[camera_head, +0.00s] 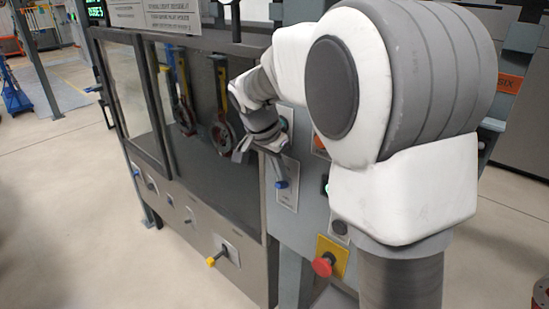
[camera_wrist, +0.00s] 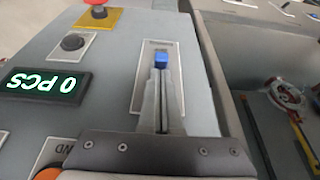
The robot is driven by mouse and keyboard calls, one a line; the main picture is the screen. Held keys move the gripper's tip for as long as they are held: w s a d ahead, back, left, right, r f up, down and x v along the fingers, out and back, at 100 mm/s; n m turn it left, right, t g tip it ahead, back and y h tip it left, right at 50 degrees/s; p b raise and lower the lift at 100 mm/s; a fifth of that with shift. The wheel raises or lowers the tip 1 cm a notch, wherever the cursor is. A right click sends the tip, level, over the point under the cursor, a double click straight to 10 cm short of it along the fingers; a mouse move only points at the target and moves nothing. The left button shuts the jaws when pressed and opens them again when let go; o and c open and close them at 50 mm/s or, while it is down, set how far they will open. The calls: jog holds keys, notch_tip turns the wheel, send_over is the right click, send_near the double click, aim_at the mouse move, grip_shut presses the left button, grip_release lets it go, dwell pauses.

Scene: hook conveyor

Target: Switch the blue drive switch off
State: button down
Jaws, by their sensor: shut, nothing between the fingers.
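The blue drive switch (camera_head: 281,185) is a lever with a blue end on a pale plate on the cabinet's front. In the wrist view its blue end (camera_wrist: 161,58) shows just beyond my fingertips, towards the lower end of its plate (camera_wrist: 136,100). The rest of the lever is hidden behind my fingers. My gripper (camera_head: 274,163) is shut and empty, close above the blue end in the head view. It also shows in the wrist view (camera_wrist: 160,76), fingers together over the plate. I cannot tell whether the tips touch the switch.
A red emergency button (camera_head: 322,266) on a yellow plate sits lower right. A black knob (camera_wrist: 73,42) and a lit display reading 0 PCS (camera_wrist: 45,85) are beside the switch. A yellow-ended lever (camera_head: 211,261) is lower left. Hooks (camera_head: 222,130) hang behind the window.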

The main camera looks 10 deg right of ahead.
jog(key=shift+d+f, duration=0.15)
jog(key=shift+f, duration=0.1)
jog(key=shift+f+b, duration=0.2)
jog(key=shift+b, duration=0.35)
